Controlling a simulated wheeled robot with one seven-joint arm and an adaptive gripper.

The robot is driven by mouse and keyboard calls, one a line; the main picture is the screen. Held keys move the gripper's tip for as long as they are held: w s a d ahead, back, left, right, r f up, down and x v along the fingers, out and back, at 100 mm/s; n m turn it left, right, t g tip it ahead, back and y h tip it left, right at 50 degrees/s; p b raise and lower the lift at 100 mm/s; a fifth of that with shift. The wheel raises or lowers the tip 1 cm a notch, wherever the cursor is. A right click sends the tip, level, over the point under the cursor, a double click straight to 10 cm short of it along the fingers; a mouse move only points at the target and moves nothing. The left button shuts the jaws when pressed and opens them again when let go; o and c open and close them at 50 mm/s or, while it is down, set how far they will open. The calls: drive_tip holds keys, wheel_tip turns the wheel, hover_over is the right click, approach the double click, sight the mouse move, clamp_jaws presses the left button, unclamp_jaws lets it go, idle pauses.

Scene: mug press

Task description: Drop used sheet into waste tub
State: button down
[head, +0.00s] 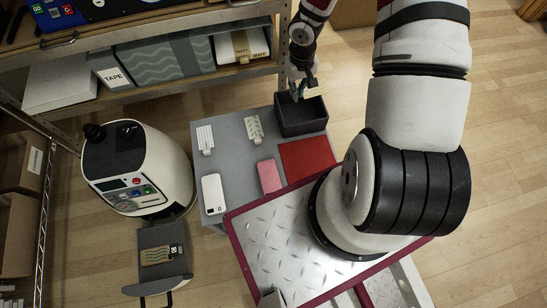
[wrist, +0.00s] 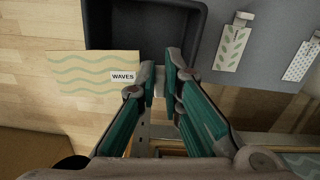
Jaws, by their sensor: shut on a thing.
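The used sheet (wrist: 92,76) is tan with pale green waves and a white tab marked WAVES. My gripper (wrist: 160,80) is shut on its tab end, and the sheet sticks out to the left in the wrist view. The waste tub (head: 301,123) is a dark open box at the table's back right corner. It also shows in the wrist view (wrist: 93,20), behind the fingers. The sheet partly overlaps the tub's left side there, and much of it lies outside the opening. In the head view my gripper (head: 301,90) is above the tub's back edge; the sheet is small there.
The grey table (head: 234,160) bears two patterned sheets (head: 205,138) (head: 253,128), a white case (head: 213,193), a pink case (head: 268,176) and a red mat (head: 307,158). A press (head: 130,165) stands left, with a wave-striped item (head: 160,255) on its pulled-out tray. Shelving (head: 190,88) runs behind.

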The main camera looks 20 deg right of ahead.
drive_tip(key=shift+d+f+b, duration=0.2)
drive_tip(key=shift+f+b, duration=0.1)
drive_tip(key=shift+f, duration=0.1)
wheel_tip(320, 180, down, 6)
drive_tip(key=b, duration=0.7)
drive_tip(key=shift+r+b, duration=0.2)
drive_tip(key=shift+b, duration=0.15)
drive_tip(key=c, duration=1.6)
unclamp_jaws()
drive_tip(key=shift+c, duration=0.2)
drive_tip(key=shift+r, duration=0.1)
wheel_tip(320, 180, up, 12)
drive_tip(key=shift+f, duration=0.1)
